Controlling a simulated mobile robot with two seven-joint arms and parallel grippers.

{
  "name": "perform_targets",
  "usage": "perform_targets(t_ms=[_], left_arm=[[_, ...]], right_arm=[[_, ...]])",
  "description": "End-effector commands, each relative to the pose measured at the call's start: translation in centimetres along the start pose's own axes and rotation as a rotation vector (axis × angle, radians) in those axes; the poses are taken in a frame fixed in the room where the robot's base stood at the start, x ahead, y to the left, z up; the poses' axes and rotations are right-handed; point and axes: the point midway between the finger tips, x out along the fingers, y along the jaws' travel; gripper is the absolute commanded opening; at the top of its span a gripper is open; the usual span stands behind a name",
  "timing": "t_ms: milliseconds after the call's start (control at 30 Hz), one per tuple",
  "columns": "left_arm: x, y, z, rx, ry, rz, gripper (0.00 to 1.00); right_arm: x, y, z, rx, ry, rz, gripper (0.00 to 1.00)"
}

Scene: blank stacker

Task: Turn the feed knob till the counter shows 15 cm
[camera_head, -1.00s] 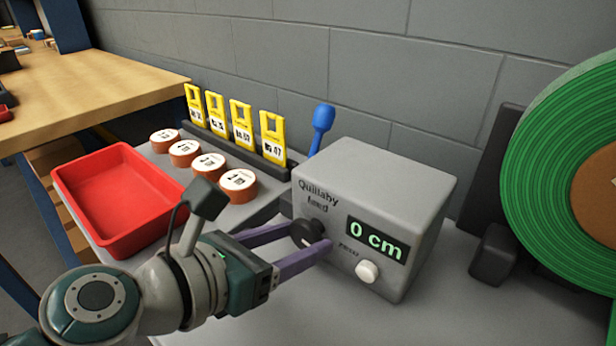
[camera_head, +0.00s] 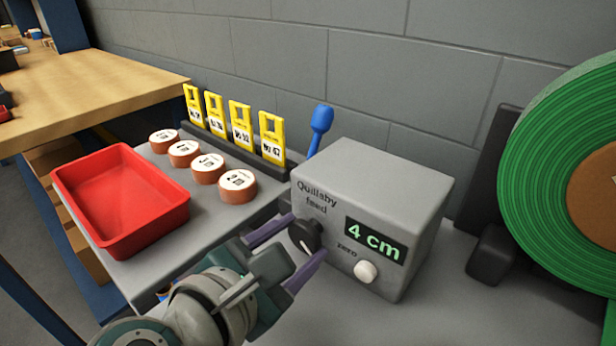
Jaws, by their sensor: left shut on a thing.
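The grey feed box (camera_head: 372,191) stands on the grey bench and is labelled "Quillaby feed". Its counter (camera_head: 375,241) reads 4 cm in green. The black feed knob (camera_head: 304,235) is on the box's front, left of the counter, with a pale pointer mark. My left gripper (camera_head: 305,238) has its purple fingers on either side of the knob and is shut on it. The wrist is rolled, and one finger sits upper left of the knob, the other lower right. The white zero button (camera_head: 365,271) is below the counter, clear of the fingers. My right gripper is out of view.
A large green roll (camera_head: 560,180) stands at the right on a black holder (camera_head: 492,255). A red tray (camera_head: 120,200), several orange-sided discs (camera_head: 208,167) and yellow tags (camera_head: 240,125) in a rack are at the left. A blue-handled tool (camera_head: 320,122) stands behind the box.

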Motion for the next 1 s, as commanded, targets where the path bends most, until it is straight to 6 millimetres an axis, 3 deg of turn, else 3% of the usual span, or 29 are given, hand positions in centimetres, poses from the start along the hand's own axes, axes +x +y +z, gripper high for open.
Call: perform_targets(t_ms=[467,500,733,1000], left_arm=[[0.00,-0.01,0.05,0.014,-0.001,0.006,0.03],[0.00,0.00,0.05,0.014,-0.001,0.006,0.62],[0.00,0.00,0.03,0.014,-0.001,0.006,0.88],[-0.13,0.01,0.02,0.014,0.000,0.006,0.89]], right_arm=[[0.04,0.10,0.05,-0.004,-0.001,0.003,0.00],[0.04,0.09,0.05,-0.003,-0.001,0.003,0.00],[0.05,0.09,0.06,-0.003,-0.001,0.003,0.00],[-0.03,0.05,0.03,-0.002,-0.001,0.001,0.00]])
